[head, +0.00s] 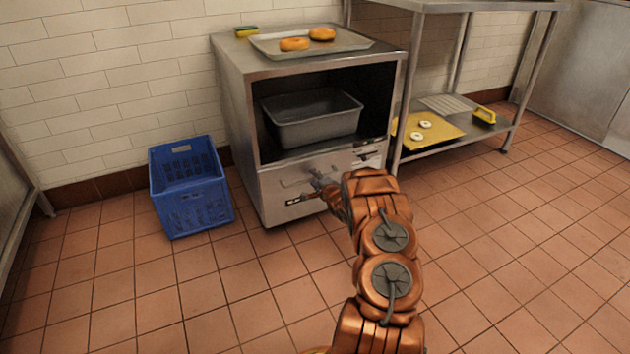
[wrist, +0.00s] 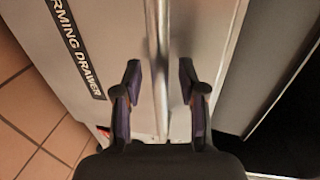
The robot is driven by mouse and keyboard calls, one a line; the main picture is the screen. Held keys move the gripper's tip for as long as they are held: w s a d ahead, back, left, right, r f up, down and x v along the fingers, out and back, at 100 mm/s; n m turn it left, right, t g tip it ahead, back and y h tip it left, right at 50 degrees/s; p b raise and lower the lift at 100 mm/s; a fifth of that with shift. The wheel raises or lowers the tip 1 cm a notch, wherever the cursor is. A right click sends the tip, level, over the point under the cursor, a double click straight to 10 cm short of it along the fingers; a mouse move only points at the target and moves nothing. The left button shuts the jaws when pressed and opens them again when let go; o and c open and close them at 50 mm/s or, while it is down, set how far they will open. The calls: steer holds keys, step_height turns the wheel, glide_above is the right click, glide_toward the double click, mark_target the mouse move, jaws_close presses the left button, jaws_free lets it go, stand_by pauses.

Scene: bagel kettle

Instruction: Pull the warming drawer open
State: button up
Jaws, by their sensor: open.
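The warming drawer (head: 275,203) is the grey metal front at the bottom of the steel cabinet (head: 238,120). In the wrist view its front (wrist: 108,25) bears a black label reading "...RMING DRAWER", and a shiny bar handle (wrist: 159,60) runs across it. My gripper (head: 322,184) is at the drawer front in the head view, and my arm hides part of the front. In the wrist view my gripper (wrist: 160,82) is open, with one finger on each side of the handle and a gap showing on both sides. The drawer looks shut.
A metal pan (head: 312,133) stands in the open bay above the drawer. A tray (head: 350,40) with two bagels is on top of the cabinet. A blue crate (head: 188,187) stands on the floor at left. A steel table (head: 455,138) is at right. The floor in front is clear.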

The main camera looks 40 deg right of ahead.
jaws_close()
stand_by(0.3)
stand_by(0.4)
